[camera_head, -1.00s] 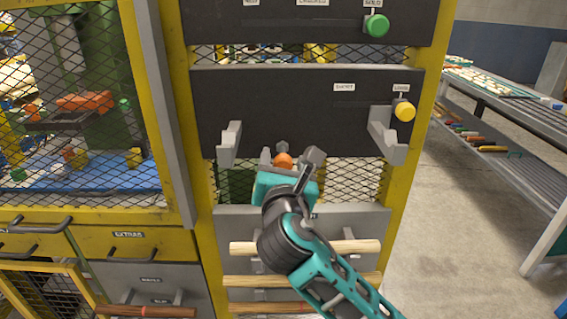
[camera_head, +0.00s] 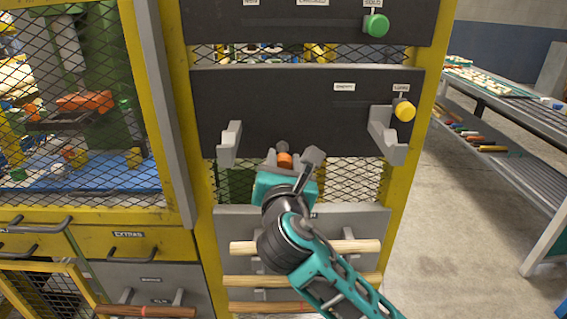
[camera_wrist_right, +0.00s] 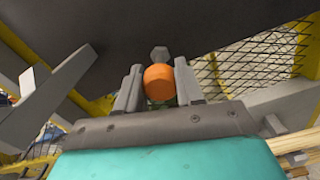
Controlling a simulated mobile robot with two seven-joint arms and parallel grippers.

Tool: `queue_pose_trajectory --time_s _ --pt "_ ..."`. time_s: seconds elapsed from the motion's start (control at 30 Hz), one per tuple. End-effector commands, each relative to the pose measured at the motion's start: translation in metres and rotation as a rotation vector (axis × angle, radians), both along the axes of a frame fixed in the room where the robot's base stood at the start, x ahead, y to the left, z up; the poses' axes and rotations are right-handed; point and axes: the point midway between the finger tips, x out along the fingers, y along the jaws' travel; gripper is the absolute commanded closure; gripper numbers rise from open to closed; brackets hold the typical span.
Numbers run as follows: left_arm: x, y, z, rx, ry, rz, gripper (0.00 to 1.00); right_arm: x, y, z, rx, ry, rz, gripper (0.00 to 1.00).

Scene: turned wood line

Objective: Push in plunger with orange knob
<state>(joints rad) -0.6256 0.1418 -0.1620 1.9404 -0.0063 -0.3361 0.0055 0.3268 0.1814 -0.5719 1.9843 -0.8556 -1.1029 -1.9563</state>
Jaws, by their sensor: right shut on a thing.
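The orange knob (camera_head: 284,160) of the plunger sits below the lower edge of the dark panel, in front of the mesh. A grey piece shows just beyond it. My right gripper (camera_head: 290,163) is shut on the knob, with a finger on each side. In the right wrist view the orange knob (camera_wrist_right: 159,83) lies between the two grey fingers (camera_wrist_right: 158,88). The plunger's shaft is mostly hidden by the knob and gripper. My left gripper is not in view.
Two grey hooks (camera_head: 230,144) (camera_head: 387,135) stick out from the dark panel (camera_head: 300,110) on either side. A yellow knob (camera_head: 404,110) and a green knob (camera_head: 376,25) are higher up.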

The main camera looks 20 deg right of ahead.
Motion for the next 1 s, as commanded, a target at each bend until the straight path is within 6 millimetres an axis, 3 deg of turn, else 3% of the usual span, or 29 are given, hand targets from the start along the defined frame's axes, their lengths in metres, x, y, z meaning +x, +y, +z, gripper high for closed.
queue_pose_trajectory --time_s 0.23,0.53,0.57,0.8,1.0 --pt "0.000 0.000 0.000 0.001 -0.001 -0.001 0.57 0.029 -0.009 0.002 -0.002 -0.006 -0.001 1.00" --pt "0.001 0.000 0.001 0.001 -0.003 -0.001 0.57 0.032 -0.010 0.003 0.000 -0.008 0.000 1.00" --pt "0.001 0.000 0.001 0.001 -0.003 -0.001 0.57 0.032 -0.010 0.004 0.000 -0.008 0.000 0.62" --pt "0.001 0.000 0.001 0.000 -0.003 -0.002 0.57 0.032 -0.010 0.002 0.001 -0.005 0.000 0.39" --pt "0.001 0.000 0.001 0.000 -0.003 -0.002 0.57 0.031 -0.009 0.001 0.000 -0.003 0.000 0.37"
